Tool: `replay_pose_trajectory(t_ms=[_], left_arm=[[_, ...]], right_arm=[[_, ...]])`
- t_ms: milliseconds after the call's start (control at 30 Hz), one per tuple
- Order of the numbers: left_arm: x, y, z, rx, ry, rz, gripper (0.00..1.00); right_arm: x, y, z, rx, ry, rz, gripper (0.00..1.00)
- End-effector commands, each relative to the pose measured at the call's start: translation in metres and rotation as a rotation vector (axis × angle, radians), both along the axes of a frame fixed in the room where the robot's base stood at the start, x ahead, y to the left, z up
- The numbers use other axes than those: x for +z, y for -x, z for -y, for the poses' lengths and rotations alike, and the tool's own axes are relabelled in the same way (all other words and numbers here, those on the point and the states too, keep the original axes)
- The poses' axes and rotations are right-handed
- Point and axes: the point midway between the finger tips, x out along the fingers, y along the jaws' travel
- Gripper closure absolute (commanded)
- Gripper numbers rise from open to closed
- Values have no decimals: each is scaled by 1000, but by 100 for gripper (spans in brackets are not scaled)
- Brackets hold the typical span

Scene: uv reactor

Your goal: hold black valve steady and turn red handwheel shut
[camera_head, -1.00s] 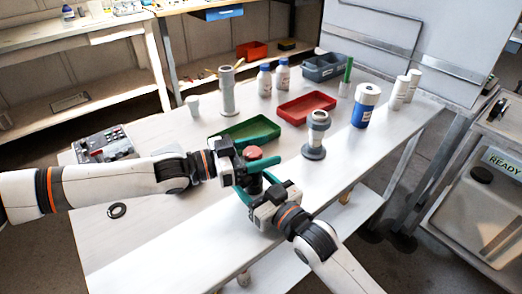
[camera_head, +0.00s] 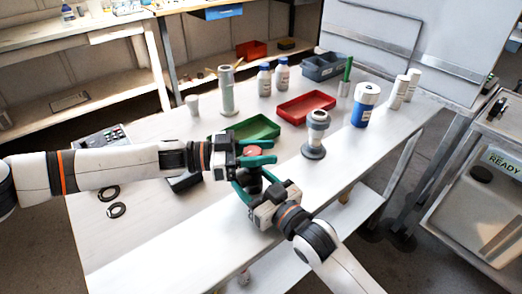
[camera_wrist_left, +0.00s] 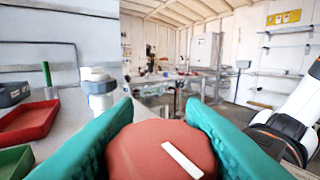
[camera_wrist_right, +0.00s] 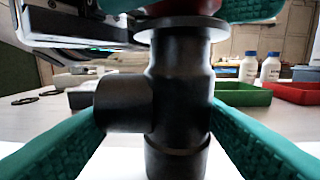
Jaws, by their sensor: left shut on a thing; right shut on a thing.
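The red handwheel (camera_head: 254,153) sits on top of the black valve (camera_head: 254,178), near the front of the white table. My left gripper (camera_head: 258,153) is shut on the handwheel from the side. In the left wrist view the red handwheel (camera_wrist_left: 150,155), with a slanted white mark, lies between the teal fingers. My right gripper (camera_head: 247,184) is shut on the valve body below it. In the right wrist view the black valve (camera_wrist_right: 180,100) stands upright between the teal fingers, its side port facing left. The handwheel is mostly hidden there by my left gripper.
A green tray (camera_head: 222,137) lies just behind the valve, with a red tray (camera_head: 332,101) farther right. A grey flanged fitting (camera_head: 314,150) and a blue-white bottle (camera_head: 365,105) stand to the right. Two black rings (camera_head: 117,210) lie front left, where the table is mostly clear.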

Motion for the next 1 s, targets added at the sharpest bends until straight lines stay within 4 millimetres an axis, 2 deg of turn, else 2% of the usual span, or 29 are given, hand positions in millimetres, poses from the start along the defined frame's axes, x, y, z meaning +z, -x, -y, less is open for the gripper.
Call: replay_pose_trajectory(t_ms=[367,400,500,833,1000], left_arm=[[0,0,-1,-24,-2,0,86],[0,0,-1,-24,-2,1,58],[0,0,-1,-24,-1,0,42],[0,0,-3,-23,-1,0,41],[0,0,-25,-20,-1,1,41]], right_arm=[[-1,0,0,1,-1,-2,69],[-1,0,0,1,-1,-2,69],[-1,0,0,1,-1,-2,69],[-1,0,0,1,-1,-2,69],[-1,0,0,1,0,-2,69]])
